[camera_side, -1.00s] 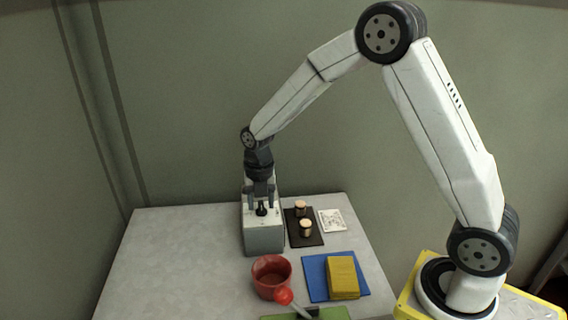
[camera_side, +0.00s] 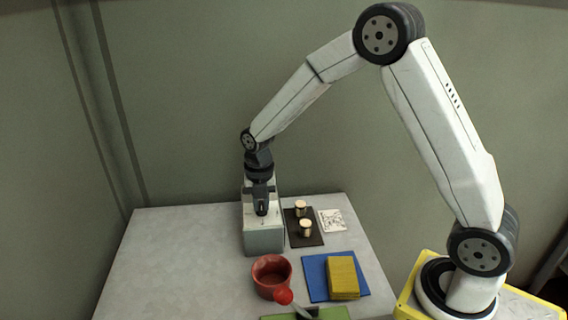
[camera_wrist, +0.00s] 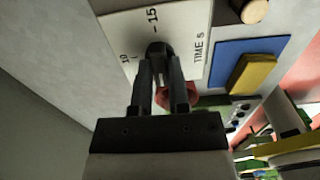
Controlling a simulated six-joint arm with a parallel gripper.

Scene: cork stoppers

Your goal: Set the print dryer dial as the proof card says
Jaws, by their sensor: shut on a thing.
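The print dryer (camera_side: 263,240) is a grey box with a pale top at the back of the table. My gripper (camera_side: 262,208) points straight down over the dryer and is shut on the knob. The fingers (camera_wrist: 160,60) hide most of the knob, so its pointer cannot be read. The proof card (camera_side: 333,220) is a small white card with dark marks, lying right of the dryer. Its print is too small to read.
Two cork stoppers (camera_side: 306,227) stand on a dark mat (camera_side: 292,239) between dryer and card. A yellow block (camera_side: 342,277) lies on a blue mat (camera_side: 314,284). A red pot (camera_side: 271,276), a red ball-ended handle (camera_side: 284,296) and a green mat (camera_side: 335,313) are in front. The table's left is clear.

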